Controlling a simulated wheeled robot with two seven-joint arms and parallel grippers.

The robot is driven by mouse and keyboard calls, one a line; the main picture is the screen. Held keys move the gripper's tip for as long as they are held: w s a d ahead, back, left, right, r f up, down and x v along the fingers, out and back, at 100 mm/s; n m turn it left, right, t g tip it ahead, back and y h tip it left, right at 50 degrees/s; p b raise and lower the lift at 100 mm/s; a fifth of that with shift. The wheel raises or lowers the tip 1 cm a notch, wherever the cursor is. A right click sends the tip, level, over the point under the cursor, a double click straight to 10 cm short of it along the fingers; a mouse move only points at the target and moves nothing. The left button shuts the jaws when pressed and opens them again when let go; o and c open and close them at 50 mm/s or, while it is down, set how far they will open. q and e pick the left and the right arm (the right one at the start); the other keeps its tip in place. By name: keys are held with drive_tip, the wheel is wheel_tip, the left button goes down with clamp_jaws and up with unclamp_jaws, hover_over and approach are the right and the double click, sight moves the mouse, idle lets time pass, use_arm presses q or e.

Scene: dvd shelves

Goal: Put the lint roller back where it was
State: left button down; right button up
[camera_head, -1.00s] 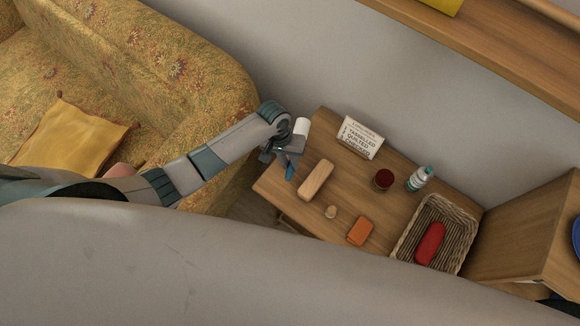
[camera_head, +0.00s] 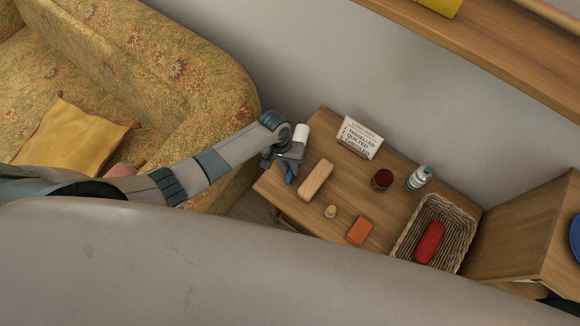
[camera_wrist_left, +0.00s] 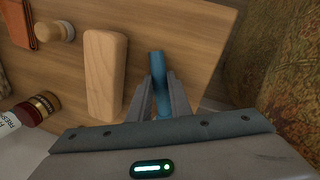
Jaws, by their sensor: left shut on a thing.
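The lint roller has a white roll (camera_head: 302,131) and a blue handle (camera_head: 290,178), at the left end of the wooden table in the head view. In the left wrist view the blue handle (camera_wrist_left: 158,62) runs between the two fingers. My left gripper (camera_head: 284,164) is shut on the lint roller, seen as grey fingertips (camera_wrist_left: 160,92) on either side of the handle. The roller is over or at the table's left end; whether it touches the top I cannot tell. The white roll is hidden in the wrist view. My right gripper is not in view.
A wooden block (camera_head: 316,179) lies just right of the roller. A small wooden knob (camera_head: 330,212), an orange item (camera_head: 360,230), a dark red jar (camera_head: 383,180), a bottle (camera_head: 419,178), a sign (camera_head: 360,138) and a wicker basket (camera_head: 398,247) share the table (camera_head: 345,196). The sofa (camera_head: 190,75) is left.

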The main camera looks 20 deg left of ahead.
use_arm(q)
drive_tip(key=shift+f, duration=0.25)
drive_tip(key=c, duration=1.7)
unclamp_jaws()
drive_tip(key=shift+o, duration=0.3)
drive_tip(key=shift+s+a, duration=0.1)
drive_tip(key=shift+a, duration=0.1)
drive_tip(key=shift+r, duration=0.3)
drive_tip(key=v, duration=1.2)
drive_tip(key=shift+d+b, duration=0.3)
drive_tip(key=shift+d, duration=0.1)
